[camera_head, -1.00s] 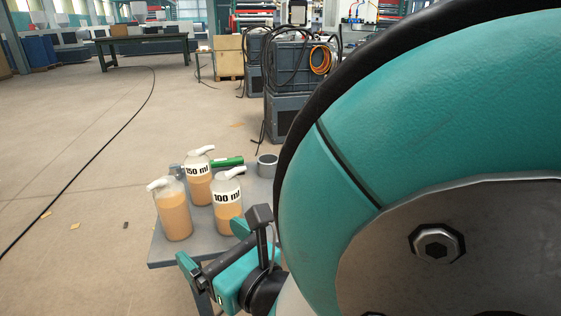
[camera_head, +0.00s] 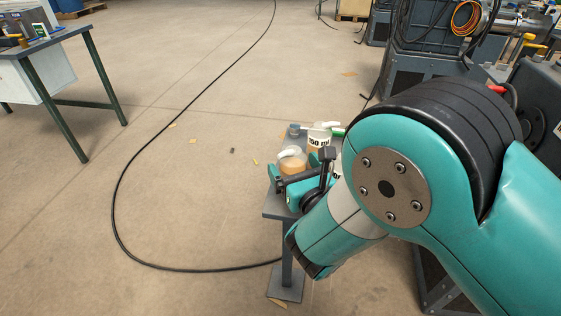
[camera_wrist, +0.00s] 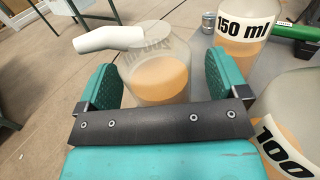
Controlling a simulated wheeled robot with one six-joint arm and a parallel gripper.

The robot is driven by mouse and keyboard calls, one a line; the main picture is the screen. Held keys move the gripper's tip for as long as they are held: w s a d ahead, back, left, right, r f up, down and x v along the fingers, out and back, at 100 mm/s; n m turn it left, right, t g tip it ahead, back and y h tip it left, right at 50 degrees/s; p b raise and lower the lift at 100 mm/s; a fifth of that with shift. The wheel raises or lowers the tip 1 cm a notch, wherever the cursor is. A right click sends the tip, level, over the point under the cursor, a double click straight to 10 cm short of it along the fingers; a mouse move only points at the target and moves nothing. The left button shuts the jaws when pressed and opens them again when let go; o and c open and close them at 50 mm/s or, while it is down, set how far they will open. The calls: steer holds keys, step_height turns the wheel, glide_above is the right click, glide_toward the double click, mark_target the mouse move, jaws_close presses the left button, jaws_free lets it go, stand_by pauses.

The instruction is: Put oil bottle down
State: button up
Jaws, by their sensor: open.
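An oil bottle (camera_wrist: 160,78) with orange oil and a white spout stands upright on the small grey table (camera_head: 272,204). Its label shows only faintly through the bottle, seemingly 200 ml; the bottle also shows in the head view (camera_head: 291,165). My gripper (camera_head: 302,166) is open at table height. In the wrist view its two green fingers (camera_wrist: 163,82) stand on either side of this bottle, with gaps visible. The 150 ml bottle (camera_wrist: 240,42) stands behind to the right. The 100 ml bottle (camera_wrist: 290,120) is close on the right, partly cut off there and mostly hidden in the head view.
A green cylinder (camera_wrist: 290,30) and a small metal piece (camera_wrist: 208,22) lie near the 150 ml bottle. A black cable (camera_head: 116,205) curves over the floor left of the table. A workbench (camera_head: 50,42) stands at far left. Dark machines (camera_head: 440,50) stand at right.

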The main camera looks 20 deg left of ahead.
steer(key=shift+w+a, duration=0.1)
steer(key=shift+w, duration=0.25)
steer(key=shift+s+a, duration=0.15)
steer(key=shift+c, duration=0.6)
steer(key=shift+a, duration=0.1)
steer(key=c, duration=0.3)
steer(key=shift+r, duration=0.1)
steer(key=c, duration=0.8)
